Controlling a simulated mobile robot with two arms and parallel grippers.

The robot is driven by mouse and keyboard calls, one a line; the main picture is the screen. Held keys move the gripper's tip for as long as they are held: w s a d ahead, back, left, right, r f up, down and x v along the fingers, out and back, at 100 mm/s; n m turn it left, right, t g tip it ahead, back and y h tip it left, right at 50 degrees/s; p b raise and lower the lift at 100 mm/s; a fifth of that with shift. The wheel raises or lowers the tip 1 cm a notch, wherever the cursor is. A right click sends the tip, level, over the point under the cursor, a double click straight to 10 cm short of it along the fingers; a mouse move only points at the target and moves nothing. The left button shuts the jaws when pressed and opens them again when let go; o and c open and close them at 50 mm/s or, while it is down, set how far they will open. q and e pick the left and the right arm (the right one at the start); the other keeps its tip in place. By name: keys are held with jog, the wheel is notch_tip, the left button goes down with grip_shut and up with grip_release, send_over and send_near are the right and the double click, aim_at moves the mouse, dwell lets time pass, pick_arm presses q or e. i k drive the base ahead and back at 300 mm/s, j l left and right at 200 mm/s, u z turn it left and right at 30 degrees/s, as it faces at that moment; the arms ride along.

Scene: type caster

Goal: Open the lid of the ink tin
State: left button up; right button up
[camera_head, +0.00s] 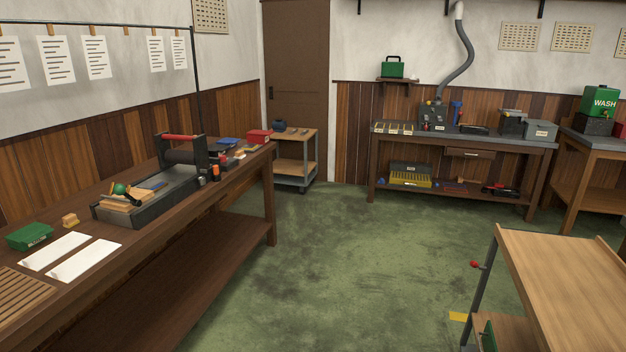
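I cannot tell for certain which thing is the ink tin. A green box (30,235) with a small unreadable label sits at the left end of the long wooden bench, and its top looks closed. A red box (260,136) stands at the bench's far end. Small dark and orange containers, one of them an orange can (215,173), stand beside the press (178,183); their lids are too small to make out. Neither of my grippers is in view.
The long bench (236,177) runs along the left wall. A small cart (296,157) stands past its end. A workbench (463,142) is at the back, and a light wooden table (560,270) is at front right. The green floor (340,265) between them is clear.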

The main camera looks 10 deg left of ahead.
aim_at(213, 147)
jog(key=i+j, duration=0.1)
jog(key=i, duration=0.65)
jog(key=i+j, duration=0.1)
jog(key=i, duration=1.45)
jog(key=i+j+z, duration=0.05)
